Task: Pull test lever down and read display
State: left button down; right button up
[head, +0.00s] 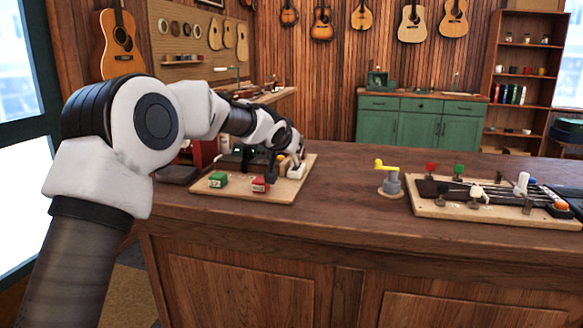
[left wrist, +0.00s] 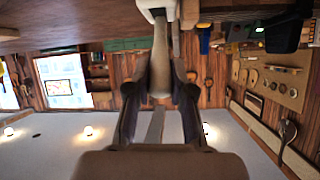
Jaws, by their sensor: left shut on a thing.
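A light wooden test board (head: 225,191) lies on the left part of the counter. My left gripper (head: 279,167) is low over its right half, partly hidden by my own arm. In the left wrist view, my left gripper (left wrist: 160,92) is shut with a finger on each side of a pale lever handle (left wrist: 160,62). A white piece (head: 296,171), possibly the lever's base, shows beside the gripper in the head view. A dark unit with a small green glow (head: 238,152) stands at the board's back; I cannot read any display. My right gripper is in neither view.
A grey post with a yellow crank (head: 388,180) stands mid-counter. Another board (head: 455,211) with levers and knobs lies right. The counter between (head: 340,195) is clear.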

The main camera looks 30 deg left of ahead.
pick_arm(q)
jog(key=shift+s+f, duration=0.1)
jog(key=shift+f, duration=0.1)
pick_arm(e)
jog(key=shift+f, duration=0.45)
pick_arm(q)
jog(key=c, duration=1)
grip_release()
jog(key=shift+r, duration=0.1)
jog(key=v, duration=1.2)
